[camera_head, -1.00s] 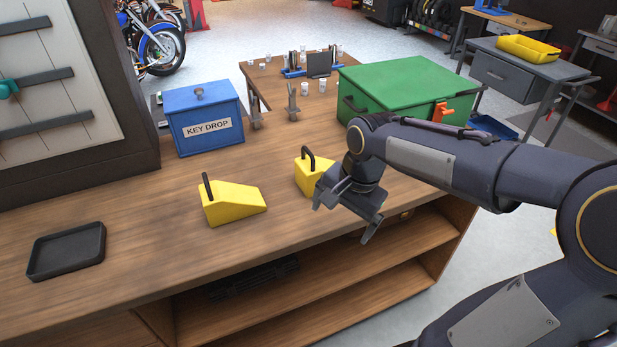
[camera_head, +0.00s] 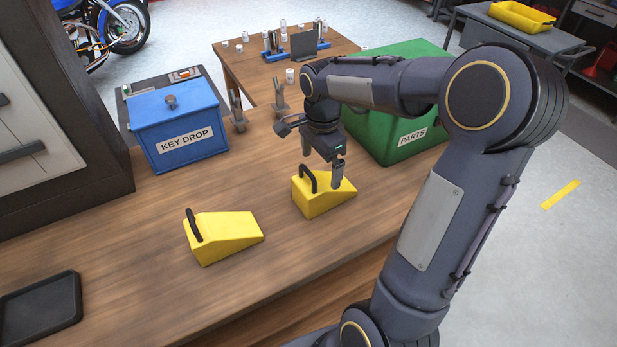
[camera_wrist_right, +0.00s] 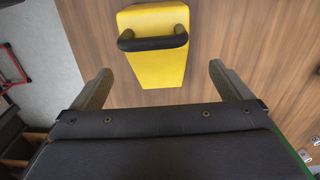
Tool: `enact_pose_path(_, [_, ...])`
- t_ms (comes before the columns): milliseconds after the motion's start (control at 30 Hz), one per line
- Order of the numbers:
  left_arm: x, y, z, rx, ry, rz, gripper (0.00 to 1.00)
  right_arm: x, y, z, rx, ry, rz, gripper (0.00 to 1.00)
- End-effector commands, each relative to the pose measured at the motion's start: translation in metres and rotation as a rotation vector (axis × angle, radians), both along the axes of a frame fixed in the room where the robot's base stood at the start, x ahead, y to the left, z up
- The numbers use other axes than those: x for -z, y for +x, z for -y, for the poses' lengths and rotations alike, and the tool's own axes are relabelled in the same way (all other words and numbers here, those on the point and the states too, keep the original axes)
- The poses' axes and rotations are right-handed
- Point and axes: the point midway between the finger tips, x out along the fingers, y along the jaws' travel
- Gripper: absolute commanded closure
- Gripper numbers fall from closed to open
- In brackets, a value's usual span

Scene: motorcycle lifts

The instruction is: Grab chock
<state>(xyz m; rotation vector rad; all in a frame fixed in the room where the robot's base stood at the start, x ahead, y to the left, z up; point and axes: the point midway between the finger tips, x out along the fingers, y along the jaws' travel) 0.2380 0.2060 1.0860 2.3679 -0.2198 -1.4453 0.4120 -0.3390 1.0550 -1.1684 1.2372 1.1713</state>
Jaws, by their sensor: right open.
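Two yellow wedge-shaped chocks with black loop handles sit on the wooden workbench. One chock (camera_head: 228,236) is at the middle left of the head view. The other chock (camera_head: 325,197) is to its right, close to the green box. My right gripper (camera_head: 322,180) is over this right chock, with its fingers pointing down. In the right wrist view the right gripper (camera_wrist_right: 160,90) is open, and a yellow chock (camera_wrist_right: 158,62) with its black handle shows between and beyond the fingertips. I see no contact with it. My left gripper is not in view.
A blue key drop box (camera_head: 176,125) and a green parts box (camera_head: 392,142) stand at the back of the workbench (camera_head: 120,230). A black tray (camera_head: 40,310) lies at the front left. Metal stands (camera_head: 238,115) rise between the boxes. Bare wood surrounds the left chock.

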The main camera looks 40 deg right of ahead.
Motion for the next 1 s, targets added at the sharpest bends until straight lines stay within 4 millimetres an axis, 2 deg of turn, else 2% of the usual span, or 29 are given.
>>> enact_pose_path(333, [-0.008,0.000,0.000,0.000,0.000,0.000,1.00,0.035,-0.003,0.000,0.000,0.001,-0.006,0.02])
enact_pose_path(600, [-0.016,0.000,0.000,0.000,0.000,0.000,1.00,0.073,-0.004,-0.001,0.000,0.001,-0.003,0.02])
enact_pose_path(867, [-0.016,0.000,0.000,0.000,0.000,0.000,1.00,0.077,-0.003,-0.001,-0.001,0.000,0.000,0.02])
enact_pose_path(1000, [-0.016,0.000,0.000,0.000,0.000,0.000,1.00,0.077,-0.003,-0.001,-0.001,0.000,0.000,0.18])
